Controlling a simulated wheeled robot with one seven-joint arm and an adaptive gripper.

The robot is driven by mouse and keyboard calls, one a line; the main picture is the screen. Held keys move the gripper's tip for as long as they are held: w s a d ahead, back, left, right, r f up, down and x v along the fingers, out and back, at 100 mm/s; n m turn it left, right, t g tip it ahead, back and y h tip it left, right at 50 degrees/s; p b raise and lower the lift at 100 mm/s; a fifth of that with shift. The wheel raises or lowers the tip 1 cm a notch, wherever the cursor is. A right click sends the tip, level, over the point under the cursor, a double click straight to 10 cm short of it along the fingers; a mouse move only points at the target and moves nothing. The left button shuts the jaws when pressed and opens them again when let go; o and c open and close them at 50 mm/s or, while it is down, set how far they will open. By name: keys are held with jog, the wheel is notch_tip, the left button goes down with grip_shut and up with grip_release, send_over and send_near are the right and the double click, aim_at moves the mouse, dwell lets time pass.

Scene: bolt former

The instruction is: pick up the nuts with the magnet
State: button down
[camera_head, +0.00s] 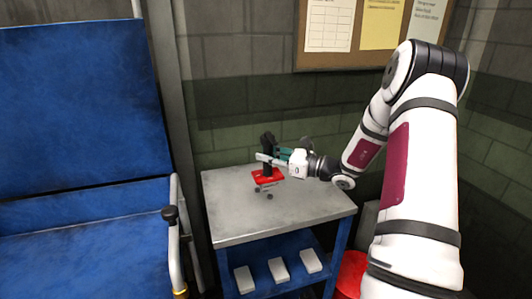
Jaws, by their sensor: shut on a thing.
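The magnet (268,177) is a red block with a black upright handle. My gripper (269,160) is shut on the black handle and holds the magnet upright over the grey top of the small cart. Small dark nuts (269,196) show just below and in front of the red block. I cannot tell whether they touch the magnet or lie on the cart top. Their exact number is too small to make out.
The cart top (235,225) is otherwise clear. Its blue lower shelf (262,275) holds white boxes (279,269). A red round thing (351,272) sits right of the cart. A wall with a notice board (375,60) is behind.

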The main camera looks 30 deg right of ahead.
aim_at(268, 169)
jog(key=shift+f+b, duration=1.4)
jog(key=shift+f, duration=1.15)
jog(key=shift+r, duration=0.1)
